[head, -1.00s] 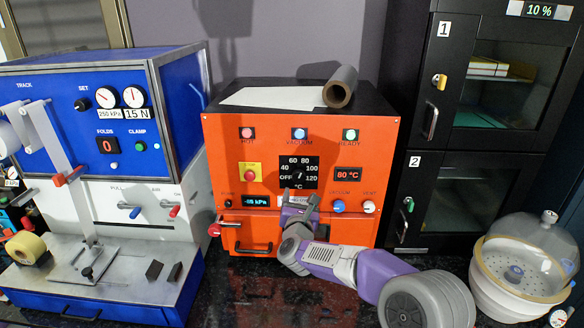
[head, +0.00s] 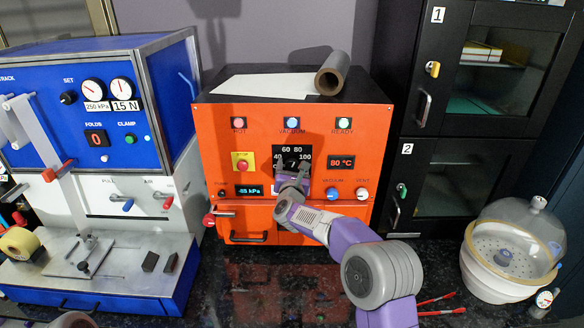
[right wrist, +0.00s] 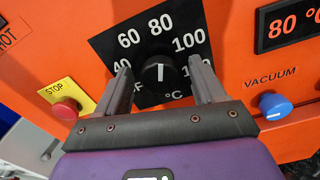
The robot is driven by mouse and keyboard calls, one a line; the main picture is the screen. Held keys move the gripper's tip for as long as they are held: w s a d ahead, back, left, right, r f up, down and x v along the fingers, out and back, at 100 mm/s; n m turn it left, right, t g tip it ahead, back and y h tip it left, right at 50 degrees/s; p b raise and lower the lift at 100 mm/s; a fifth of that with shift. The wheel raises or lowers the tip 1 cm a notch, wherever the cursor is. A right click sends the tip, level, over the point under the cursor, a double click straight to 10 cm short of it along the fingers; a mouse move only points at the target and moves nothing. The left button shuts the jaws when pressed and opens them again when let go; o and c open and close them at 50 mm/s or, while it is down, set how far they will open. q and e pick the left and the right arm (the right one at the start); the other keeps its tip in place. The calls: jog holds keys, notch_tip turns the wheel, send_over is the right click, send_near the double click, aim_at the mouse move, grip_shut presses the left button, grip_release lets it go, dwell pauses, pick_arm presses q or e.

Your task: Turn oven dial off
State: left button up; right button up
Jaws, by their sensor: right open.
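The orange oven (head: 208,165) stands at the centre back. Its black dial (right wrist: 158,72) sits on a black plate marked with temperatures, and its white line points up toward 80. The dial plate (head: 291,152) also shows in the head view, partly covered by my gripper. My right gripper (head: 291,170) is open in front of the plate. In the right wrist view my right gripper (right wrist: 182,82) has one finger on each side of the dial; I cannot tell whether they touch it. My left gripper is not in view.
A red STOP button (right wrist: 67,109) is left of the dial and a blue vacuum knob (right wrist: 275,106) is right of it. The blue press machine (head: 140,70) stands left, black cabinets (head: 390,165) right. A domed white vessel (head: 490,280) stands at the front right.

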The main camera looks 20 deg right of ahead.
jog(key=c, duration=1.1)
jog(key=shift+o, duration=0.2)
jog(key=shift+f, duration=0.1)
